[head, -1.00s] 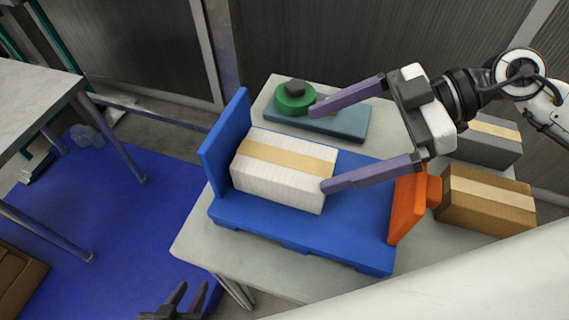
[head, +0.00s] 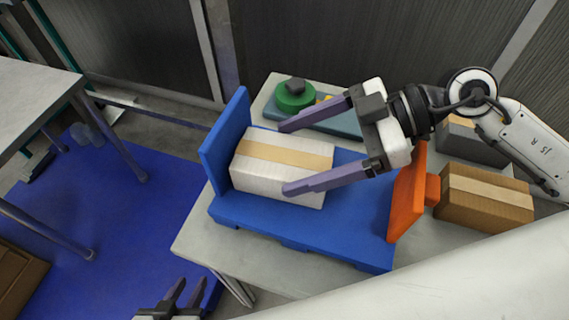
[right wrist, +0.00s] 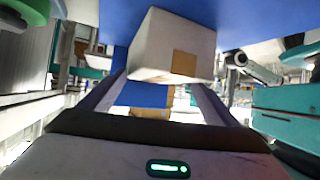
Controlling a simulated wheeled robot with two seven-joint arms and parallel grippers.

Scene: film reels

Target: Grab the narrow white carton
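The narrow white carton (head: 262,179) with a tan tape strip lies on a blue tray-like stand (head: 300,232), against its upright left wall. My right gripper (head: 282,158) is open, its two purple fingers reaching left over the carton's right part. In the right wrist view the carton (right wrist: 165,40) shows its end and tape, ahead of the open fingers (right wrist: 158,88). I cannot tell whether the fingers touch it. My left gripper (head: 188,290) is at the bottom edge, its two dark fingers apart and empty, away from the table.
An orange end plate (head: 407,197) closes the stand's right side. A brown carton (head: 484,198) and a grey box (head: 466,142) sit to the right. A green round object (head: 294,97) rests on a teal block (head: 345,124) behind. The light table (head: 205,240) has bare room in front.

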